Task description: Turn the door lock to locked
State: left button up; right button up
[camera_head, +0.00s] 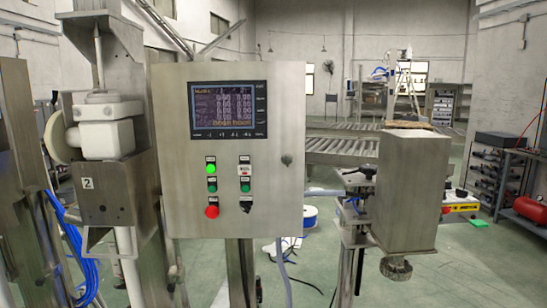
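A grey metal control cabinet (272,96) stands upright in the middle of the camera_head view, with its front facing me. A small dark round fitting (286,159) sits near the right edge of its front; it looks like the door lock. It is too small to tell which way it is turned. Below the screen (228,109) are a lit green light (211,169), a red button (211,211), other small buttons and a dark switch-like control (245,207). Neither of my grippers is in view.
A steel machine marked 2 (105,190) stands close on the cabinet's left. A steel box-shaped unit (408,190) stands on its right. A roller conveyor (343,148) runs behind. Cables and a blue spool (303,216) lie on the green floor. A red tank (530,208) is far right.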

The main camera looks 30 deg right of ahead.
aim_at(286, 159)
jog(key=i+j+z, duration=0.3)
jog(key=i, duration=0.15)
jog(key=i+j+z, duration=0.3)
jog(key=i+j, duration=0.05)
jog(key=i, duration=0.1)
